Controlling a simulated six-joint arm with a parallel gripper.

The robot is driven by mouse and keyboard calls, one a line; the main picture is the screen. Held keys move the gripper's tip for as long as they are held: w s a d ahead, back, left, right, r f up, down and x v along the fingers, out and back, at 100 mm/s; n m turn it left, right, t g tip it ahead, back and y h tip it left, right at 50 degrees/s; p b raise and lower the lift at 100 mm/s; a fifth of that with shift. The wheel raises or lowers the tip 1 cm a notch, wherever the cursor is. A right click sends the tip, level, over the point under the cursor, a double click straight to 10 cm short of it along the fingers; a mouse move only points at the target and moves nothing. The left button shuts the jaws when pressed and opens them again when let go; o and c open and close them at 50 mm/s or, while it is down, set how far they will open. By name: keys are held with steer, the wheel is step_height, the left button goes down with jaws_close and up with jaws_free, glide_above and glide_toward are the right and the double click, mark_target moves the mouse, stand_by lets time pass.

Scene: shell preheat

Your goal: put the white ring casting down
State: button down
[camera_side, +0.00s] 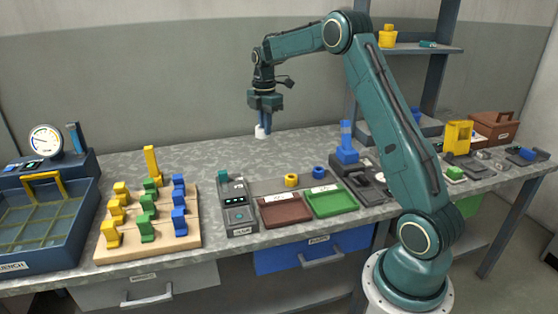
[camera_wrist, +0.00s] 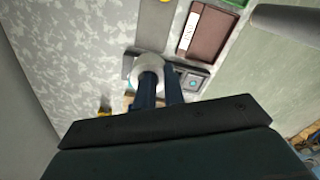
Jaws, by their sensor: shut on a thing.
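The white ring casting (camera_side: 260,131) is at the tips of my gripper (camera_side: 262,122), which is shut on it. In the side view the ring hangs above the grey bench top, behind the grey tester-like device (camera_side: 238,210). In the wrist view the white ring (camera_wrist: 148,68) sits at the ends of the two dark fingers (camera_wrist: 158,88), and the device (camera_wrist: 192,82) shows below and beyond it. The fingers cover part of the ring. Its exact height above the bench is hard to tell.
A brown tray (camera_side: 283,211) and a green tray (camera_side: 330,201) lie right of the device, with a yellow ring (camera_side: 291,180) and a blue ring (camera_side: 319,172) behind them. A wooden board (camera_side: 160,243) with coloured blocks and a blue quench bin (camera_side: 45,235) stand left.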

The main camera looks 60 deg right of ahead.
steer(key=shift+w+a+r, duration=0.1)
steer(key=shift+a+r, duration=0.05)
steer(key=shift+a, duration=0.45)
steer(key=a+r, duration=0.2)
steer(key=a, duration=0.6)
steer(key=r+m, duration=0.1)
glide_above(242, 219)
steer(key=shift+r, duration=0.1)
step_height(242, 219, down, 20)
stand_by(0.5)
